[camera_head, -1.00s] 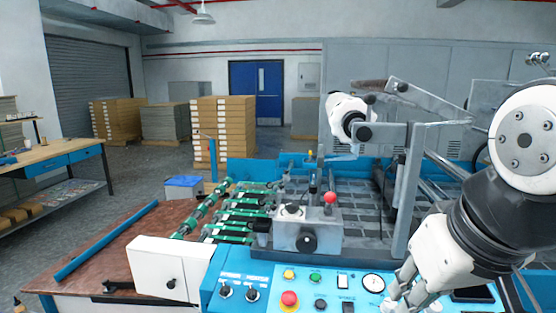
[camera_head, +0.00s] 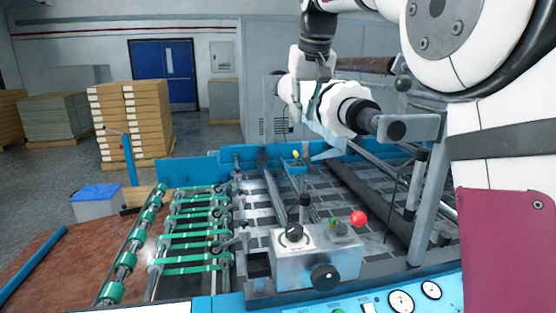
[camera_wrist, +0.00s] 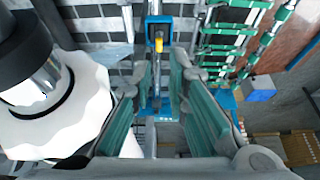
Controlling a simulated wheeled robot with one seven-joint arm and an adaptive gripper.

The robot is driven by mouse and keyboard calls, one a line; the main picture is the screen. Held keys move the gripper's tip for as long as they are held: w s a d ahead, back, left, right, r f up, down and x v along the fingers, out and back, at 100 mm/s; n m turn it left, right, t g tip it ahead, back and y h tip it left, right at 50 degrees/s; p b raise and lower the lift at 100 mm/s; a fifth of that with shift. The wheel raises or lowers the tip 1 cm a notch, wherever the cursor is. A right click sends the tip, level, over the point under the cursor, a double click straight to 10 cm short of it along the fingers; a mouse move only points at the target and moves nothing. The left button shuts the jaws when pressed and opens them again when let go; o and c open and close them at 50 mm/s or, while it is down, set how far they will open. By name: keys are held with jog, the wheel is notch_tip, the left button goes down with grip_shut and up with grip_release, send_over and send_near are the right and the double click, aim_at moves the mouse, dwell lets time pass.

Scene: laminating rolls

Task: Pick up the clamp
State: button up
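A small blue piece with a yellow part, which looks like the clamp (camera_head: 295,164), is on the machine beyond the grey control block. In the wrist view it appears as a blue and metal bar with a yellow part (camera_wrist: 158,44), at the top middle. My gripper (camera_head: 304,116) hangs above it in the head view, fingers pointing down and apart from it. In the wrist view my gripper (camera_wrist: 162,72) shows its two teal-padded fingers spread with an empty gap. The clamp lines up with that gap. Its exact shape is too small to tell.
A white roll (camera_head: 340,103) on a grey bracket stands right beside my gripper and also fills the left of the wrist view (camera_wrist: 60,100). The control block (camera_head: 310,262) with a red knob (camera_head: 358,218) is in front. Green-banded rollers (camera_head: 200,225) lie left.

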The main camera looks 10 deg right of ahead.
aim_at(296, 152)
jog(key=x, duration=0.5)
jog(key=w+x, duration=0.1)
jog(key=x, duration=0.2)
jog(key=shift+f+p, duration=0.15)
jog(key=shift+p, duration=0.2)
jog(key=shift+w+p+x, duration=0.2)
jog(key=shift+p+x, duration=0.4)
jog(key=shift+x, duration=2.05)
grip_shut()
